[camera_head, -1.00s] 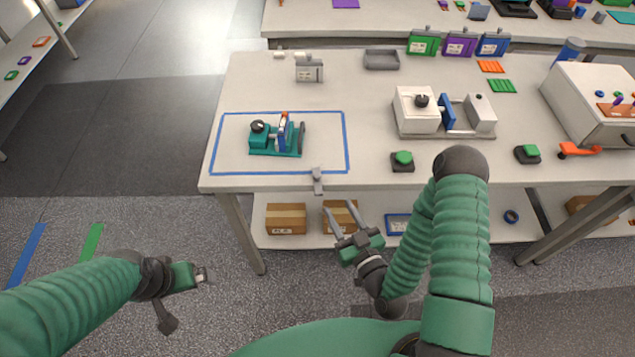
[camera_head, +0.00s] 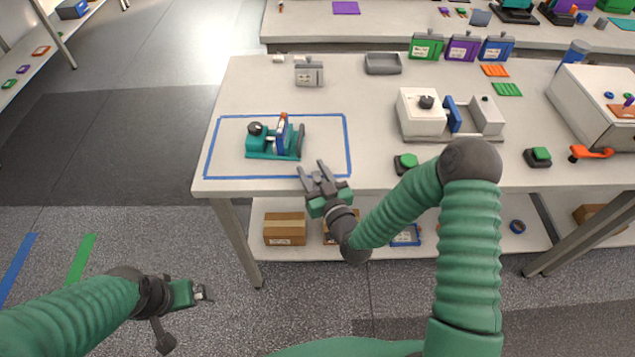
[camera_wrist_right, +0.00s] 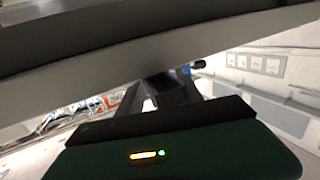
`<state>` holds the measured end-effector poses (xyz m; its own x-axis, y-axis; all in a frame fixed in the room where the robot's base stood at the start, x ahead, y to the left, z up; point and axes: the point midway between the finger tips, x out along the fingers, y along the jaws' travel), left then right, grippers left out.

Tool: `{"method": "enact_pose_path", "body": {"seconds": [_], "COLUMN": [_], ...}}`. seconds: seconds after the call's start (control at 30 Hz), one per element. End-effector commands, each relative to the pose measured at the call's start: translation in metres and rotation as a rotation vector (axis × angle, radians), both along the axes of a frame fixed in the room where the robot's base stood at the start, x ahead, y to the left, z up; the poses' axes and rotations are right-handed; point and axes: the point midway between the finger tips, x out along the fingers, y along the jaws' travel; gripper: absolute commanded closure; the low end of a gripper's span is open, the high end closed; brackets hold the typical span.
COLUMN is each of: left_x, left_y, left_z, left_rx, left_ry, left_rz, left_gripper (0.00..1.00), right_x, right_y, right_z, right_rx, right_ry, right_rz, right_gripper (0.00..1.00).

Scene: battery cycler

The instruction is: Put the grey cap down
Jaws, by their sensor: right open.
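A small grey piece, possibly the grey cap, showed at this edge before; the gripper now covers that spot, and I cannot tell whether the piece is between the fingers. In the right wrist view the dark fingers (camera_wrist_right: 178,88) are partly hidden behind a broad grey band close to the camera. My left gripper (camera_head: 203,292) hangs over the floor at lower left, too small to tell its opening.
A teal fixture (camera_head: 275,142) stands inside the blue taped rectangle (camera_head: 347,140). A grey module (camera_head: 309,75) and a grey tray (camera_head: 383,64) are farther back. A green button (camera_head: 405,162) is right of my right gripper, before a white machine (camera_head: 420,112).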

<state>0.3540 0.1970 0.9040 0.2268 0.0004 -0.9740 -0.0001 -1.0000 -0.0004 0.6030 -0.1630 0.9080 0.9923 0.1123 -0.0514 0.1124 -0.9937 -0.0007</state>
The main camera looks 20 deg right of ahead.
Motion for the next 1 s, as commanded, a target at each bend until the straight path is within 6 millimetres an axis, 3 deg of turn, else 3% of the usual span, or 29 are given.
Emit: {"method": "enact_pose_path", "body": {"seconds": [0.13, 0.43, 0.83, 1.0], "left_x": [-0.0001, 0.0000, -0.0001, -0.0001], "left_y": [0.0000, 0.0000, 0.0000, 0.0000], "left_z": [-0.0002, -0.0003, -0.0002, 0.0011], "left_rx": [0.000, 0.000, 0.000, 0.000], "left_ry": [0.000, 0.000, 0.000, 0.000], "left_rz": [0.000, 0.000, 0.000, 0.000], "left_gripper": [0.00, 0.00, 0.00, 0.00], "right_x": [-0.0007, -0.0008, -0.0010, -0.0008], "right_y": [-0.0001, -0.0003, -0.0003, -0.0002], "right_z": [-0.0003, -0.0006, -0.0003, 0.0090], "right_rx": [0.000, 0.000, 0.000, -0.001], "right_ry": [0.000, 0.001, 0.001, 0.000], "right_rz": [0.000, 0.000, 0.000, 0.000], "right_gripper": [0.60, 1.00, 1.00, 1.00]}}
